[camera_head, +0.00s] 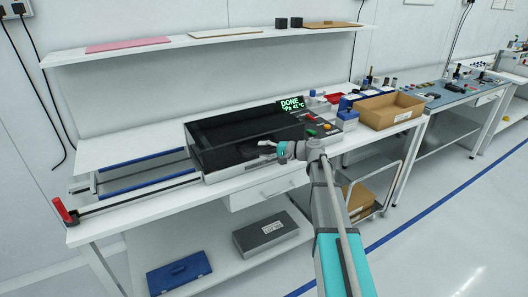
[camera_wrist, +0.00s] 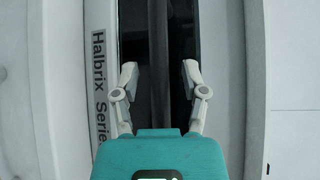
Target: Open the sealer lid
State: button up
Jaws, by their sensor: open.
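The sealer (camera_head: 206,172) stands on the white bench, with a light base and a dark see-through lid (camera_head: 240,130) that looks down on it. My gripper (camera_head: 266,148) is at the front edge of the lid, right of its middle, in the head view. In the wrist view my gripper (camera_wrist: 160,75) has its two fingers apart, with a dark bar and dark lid strip running between and beyond them. I cannot tell whether the fingers touch it. A "Halbrix Series" label (camera_wrist: 99,85) shows on the sealer's pale face left of the fingers.
A lit display (camera_head: 291,105) reads "DONE" and 41 °C. A cardboard tray (camera_head: 391,111) stands right of the sealer. A frame with blue rails and a red-handled lever (camera_head: 63,211) lies to the left. A shelf (camera_head: 210,41) runs above the bench.

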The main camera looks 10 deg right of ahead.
jog(key=shift+a, duration=0.15)
grip_shut()
dwell(0.4)
jog(key=shift+r, duration=0.15)
